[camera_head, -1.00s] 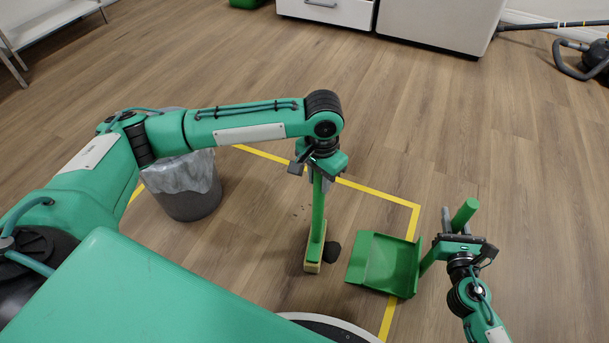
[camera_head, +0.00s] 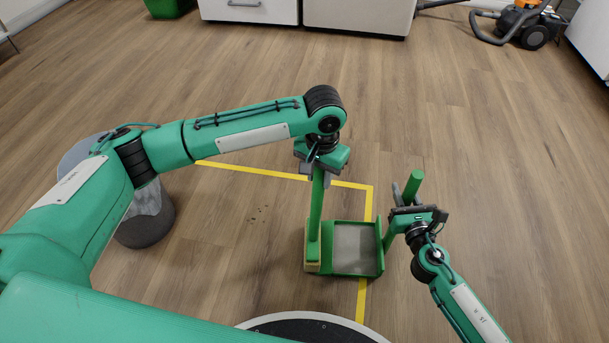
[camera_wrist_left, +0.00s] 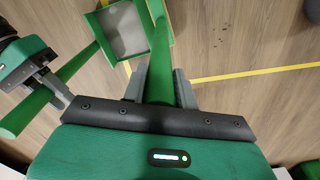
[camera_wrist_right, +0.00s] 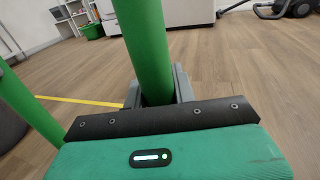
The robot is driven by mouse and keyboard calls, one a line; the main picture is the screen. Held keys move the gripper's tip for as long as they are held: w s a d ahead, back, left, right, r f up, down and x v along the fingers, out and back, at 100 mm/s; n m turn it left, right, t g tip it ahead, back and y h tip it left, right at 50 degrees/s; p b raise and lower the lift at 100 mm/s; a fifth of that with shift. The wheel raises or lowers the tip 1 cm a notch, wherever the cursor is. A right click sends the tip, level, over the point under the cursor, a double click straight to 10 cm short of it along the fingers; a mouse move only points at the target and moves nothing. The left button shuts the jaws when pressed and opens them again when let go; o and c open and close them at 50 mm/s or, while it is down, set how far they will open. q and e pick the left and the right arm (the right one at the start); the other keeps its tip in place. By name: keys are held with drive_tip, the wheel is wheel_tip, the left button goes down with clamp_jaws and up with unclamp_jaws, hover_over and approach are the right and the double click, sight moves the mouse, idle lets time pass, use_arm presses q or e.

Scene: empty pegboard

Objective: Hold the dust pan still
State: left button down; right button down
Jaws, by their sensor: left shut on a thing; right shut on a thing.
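The green dust pan (camera_head: 353,249) lies flat on the floor, its pan apparently empty, with its green handle (camera_head: 414,186) rising to the right. My right gripper (camera_head: 404,197) is shut on that handle, and the same handle (camera_wrist_right: 145,50) runs between the fingers in the right wrist view. My left gripper (camera_head: 317,168) is shut on the upright green handle of a broom (camera_head: 316,208), whose yellowish head (camera_head: 312,266) meets the floor at the pan's left edge. The left wrist view shows the pan (camera_wrist_left: 124,28) beside the broom handle (camera_wrist_left: 160,50).
Small dark specks (camera_head: 258,212) lie on the wood floor left of the broom. Yellow tape (camera_head: 250,170) marks a floor area. A lined grey bin (camera_head: 148,222) stands at left, partly behind my left arm. White cabinets (camera_head: 355,14) and a vacuum cleaner (camera_head: 520,24) stand at the back.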

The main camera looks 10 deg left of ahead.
use_arm(q)
drive_tip(key=shift+s+a+r, duration=0.1)
drive_tip(key=shift+a+r, duration=0.1)
drive_tip(key=shift+r, duration=0.85)
drive_tip(key=shift+s+a+r, duration=0.1)
drive_tip(key=shift+a+r, duration=0.05)
drive_tip(key=shift+r, duration=0.9)
drive_tip(key=shift+a+r, duration=0.2)
drive_tip(key=shift+r, duration=0.85)
